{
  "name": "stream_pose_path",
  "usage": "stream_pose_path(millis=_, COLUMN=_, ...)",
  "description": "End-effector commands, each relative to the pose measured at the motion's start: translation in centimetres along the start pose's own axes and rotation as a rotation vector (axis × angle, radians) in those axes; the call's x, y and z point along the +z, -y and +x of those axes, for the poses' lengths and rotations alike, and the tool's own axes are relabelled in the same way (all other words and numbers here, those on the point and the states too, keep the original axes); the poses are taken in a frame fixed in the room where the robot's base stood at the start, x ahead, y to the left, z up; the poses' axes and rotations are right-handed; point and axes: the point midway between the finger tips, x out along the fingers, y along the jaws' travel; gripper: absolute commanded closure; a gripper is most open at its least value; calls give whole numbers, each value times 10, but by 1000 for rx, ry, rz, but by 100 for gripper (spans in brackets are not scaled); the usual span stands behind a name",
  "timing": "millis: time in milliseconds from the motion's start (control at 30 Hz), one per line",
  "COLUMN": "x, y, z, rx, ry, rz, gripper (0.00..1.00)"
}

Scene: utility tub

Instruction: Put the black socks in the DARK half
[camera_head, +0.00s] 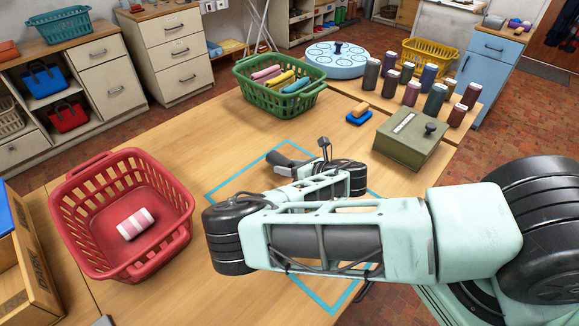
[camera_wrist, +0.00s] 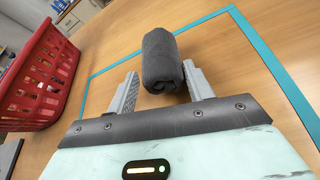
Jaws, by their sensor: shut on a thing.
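The black socks (camera_wrist: 160,50), a dark grey-black roll, sit between the two fingers of my gripper (camera_wrist: 160,74) in the wrist view. My gripper is shut on them. I cannot tell how far the roll is above the table.
A red basket (camera_head: 78,235) holding a pink-and-white striped roll (camera_head: 136,224) stands between the box and my arm. Blue tape (camera_head: 232,184) outlines an area on the table. A green basket (camera_head: 270,107) of coloured rolls, a green-grey tin (camera_head: 408,150) and several dark spools (camera_head: 434,101) stand farther back.

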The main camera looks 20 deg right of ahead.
Motion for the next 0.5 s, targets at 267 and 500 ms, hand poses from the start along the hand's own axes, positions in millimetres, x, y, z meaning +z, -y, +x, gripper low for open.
stream_pose_path(millis=267, x=-7, y=2, z=2, rx=-1, ry=1, rz=1, gripper=71)
stream_pose_path(millis=500, x=-9, y=3, z=4, rx=-1, ry=1, rz=1, gripper=29)
